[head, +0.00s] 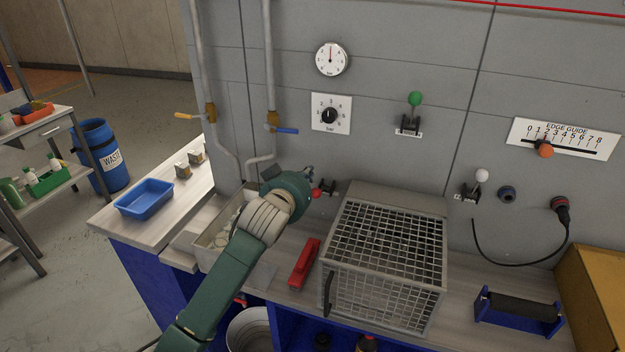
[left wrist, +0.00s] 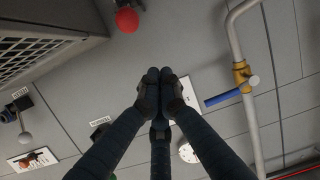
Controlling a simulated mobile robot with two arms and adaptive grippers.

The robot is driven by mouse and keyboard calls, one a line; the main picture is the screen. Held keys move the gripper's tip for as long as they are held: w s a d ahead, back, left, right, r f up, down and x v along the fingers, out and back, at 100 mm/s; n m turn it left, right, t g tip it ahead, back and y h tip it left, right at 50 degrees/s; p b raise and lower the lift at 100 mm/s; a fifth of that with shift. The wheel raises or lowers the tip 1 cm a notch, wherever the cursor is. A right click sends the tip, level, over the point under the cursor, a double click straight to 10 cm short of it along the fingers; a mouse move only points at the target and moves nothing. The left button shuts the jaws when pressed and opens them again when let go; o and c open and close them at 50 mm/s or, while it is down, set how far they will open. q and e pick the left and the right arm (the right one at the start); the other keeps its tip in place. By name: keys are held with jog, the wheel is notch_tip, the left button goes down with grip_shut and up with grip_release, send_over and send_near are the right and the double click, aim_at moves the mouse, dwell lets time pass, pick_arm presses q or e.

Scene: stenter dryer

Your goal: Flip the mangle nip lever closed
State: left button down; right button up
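My left gripper (head: 305,174) is in front of the grey wall, close to a lever with a red ball knob (head: 317,192). In the left wrist view its dark fingers (left wrist: 160,76) are drawn together at the tips with nothing between them. The red knob (left wrist: 127,20) shows there near the top edge, apart from the fingertips. Other wall levers have a green knob (head: 415,99) pointing up and a white knob (head: 482,175). The small labels are too small to read, so I cannot tell which lever is the mangle nip lever. My right gripper is not in view.
A wire-mesh cage (head: 385,245) stands on the bench right of my left arm. A red-handled object (head: 304,262) lies beside it. A blue tray (head: 145,199) is at the left. Pipes with a yellow valve handle (head: 188,115) and a blue one (head: 286,130) run up the wall.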

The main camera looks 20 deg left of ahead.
pick_arm(q)
jog(key=p, duration=0.2)
send_over(320, 192)
jog(key=w+a, duration=0.3)
jog(key=f, duration=0.2)
jog(key=shift+s+d+f+p, duration=0.25)
jog(key=shift+s+f, duration=0.2)
jog(key=shift+s, duration=0.1)
jog(key=shift+s+d+f+p, duration=0.2)
jog(key=shift+s+f, duration=0.25)
jog(key=shift+s, duration=0.1)
jog(key=shift+s+f, duration=0.4)
jog(key=shift+s, duration=0.05)
jog(key=shift+f, duration=0.25)
